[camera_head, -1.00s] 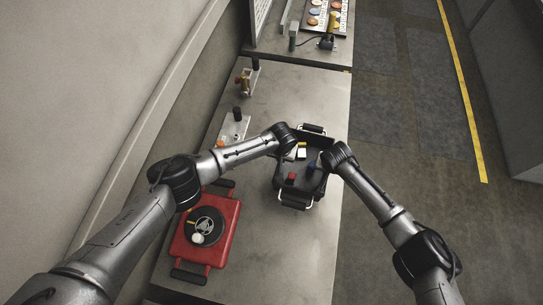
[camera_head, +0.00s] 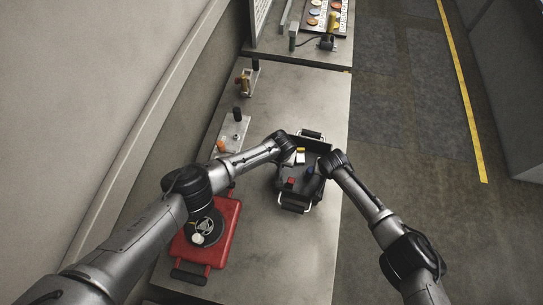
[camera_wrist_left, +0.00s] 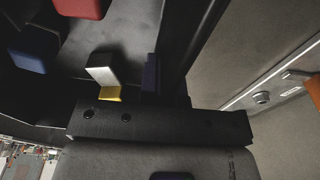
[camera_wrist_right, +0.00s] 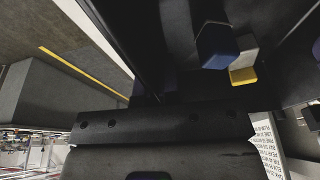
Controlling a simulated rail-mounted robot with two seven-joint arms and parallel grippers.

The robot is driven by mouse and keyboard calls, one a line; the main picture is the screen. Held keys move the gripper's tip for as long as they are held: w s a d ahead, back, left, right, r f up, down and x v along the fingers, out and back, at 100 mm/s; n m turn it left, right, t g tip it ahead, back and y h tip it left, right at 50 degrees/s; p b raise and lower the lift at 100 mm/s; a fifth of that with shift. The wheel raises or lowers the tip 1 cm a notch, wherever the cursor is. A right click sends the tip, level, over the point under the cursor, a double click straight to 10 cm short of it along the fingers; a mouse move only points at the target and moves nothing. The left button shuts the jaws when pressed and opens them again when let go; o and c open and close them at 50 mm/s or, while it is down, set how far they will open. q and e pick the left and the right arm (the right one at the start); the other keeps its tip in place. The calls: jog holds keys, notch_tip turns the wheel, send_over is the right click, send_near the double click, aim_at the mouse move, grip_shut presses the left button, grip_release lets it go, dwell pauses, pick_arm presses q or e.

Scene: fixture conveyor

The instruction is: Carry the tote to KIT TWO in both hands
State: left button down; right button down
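The black tote (camera_head: 318,186) with a handle at its far and near ends is on or just above the grey table; I cannot tell which. It holds a red block (camera_head: 291,182), a blue block (camera_head: 309,171) and white and yellow pieces (camera_head: 300,155). My left gripper (camera_head: 287,153) is at its left wall and my right gripper (camera_head: 325,166) at its right wall. Their fingertips are largely hidden. In the left wrist view the tote wall (camera_wrist_left: 190,40) runs into the gripper, and likewise the wall in the right wrist view (camera_wrist_right: 135,35). No KIT TWO label is readable.
A red case (camera_head: 222,245) with a black disc lies at the near left. Fixtures (camera_head: 234,130) line the table's left edge. A second table (camera_head: 275,40) at the back carries a tool and a board of coloured discs (camera_head: 315,17). The bare table beyond the tote is clear.

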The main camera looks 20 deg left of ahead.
pick_arm(q)
jog(key=c, duration=1.7)
grip_release()
jog(key=shift+a+f, duration=0.15)
jog(key=shift+a, duration=0.05)
jog(key=shift+c, duration=0.2)
pick_arm(e)
jog(key=c, duration=1.7)
grip_release()
jog(key=shift+d+f, duration=0.2)
jog(key=shift+c, duration=0.2)
pick_arm(q)
jog(key=o, duration=0.4)
jog(key=shift+d, duration=0.15)
pick_arm(e)
jog(key=o, duration=0.4)
jog(key=shift+a, duration=0.15)
jog(key=shift+r, duration=0.1)
pick_arm(q)
jog(key=r, duration=0.7)
jog(key=s+r, duration=0.1)
jog(key=r, duration=0.3)
jog(key=shift+s+r, duration=0.1)
jog(key=shift+r, duration=0.4)
pick_arm(e)
jog(key=shift+r, duration=0.15)
jog(key=v, duration=1.1)
jog(key=shift+s+r, duration=0.15)
jog(key=shift+r, duration=0.2)
jog(key=shift+a, duration=0.1)
